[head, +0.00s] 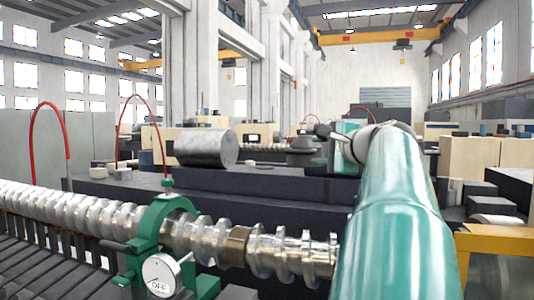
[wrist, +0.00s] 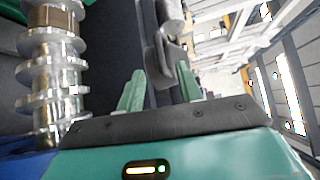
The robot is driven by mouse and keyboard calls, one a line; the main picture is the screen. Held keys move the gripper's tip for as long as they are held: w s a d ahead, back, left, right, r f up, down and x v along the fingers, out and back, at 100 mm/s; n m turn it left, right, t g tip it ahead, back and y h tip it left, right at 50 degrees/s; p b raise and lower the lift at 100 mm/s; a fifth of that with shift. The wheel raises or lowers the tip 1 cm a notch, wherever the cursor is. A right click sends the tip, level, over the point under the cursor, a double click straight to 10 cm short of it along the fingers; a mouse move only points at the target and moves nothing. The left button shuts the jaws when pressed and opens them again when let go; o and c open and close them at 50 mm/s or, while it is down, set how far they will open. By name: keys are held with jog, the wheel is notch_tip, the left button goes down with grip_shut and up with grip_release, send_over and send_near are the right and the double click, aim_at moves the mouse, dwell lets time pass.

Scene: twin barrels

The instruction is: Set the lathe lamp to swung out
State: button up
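I cannot make out the lathe lamp for certain.
A dial marked OFF (head: 160,273) sits by the clamp ring. A steel cylinder (head: 206,147) lies on the dark bed (head: 240,190) behind. Red curved hoses (head: 36,118) rise at the left. A yellow frame (head: 495,243) stands to the right of my arm.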

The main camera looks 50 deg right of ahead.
aim_at(301, 153)
jog(key=x, duration=1.1)
jog(key=shift+w+d+f, duration=0.15)
jog(key=shift+w+d, duration=0.05)
jog(key=shift+w, duration=0.05)
grip_shut()
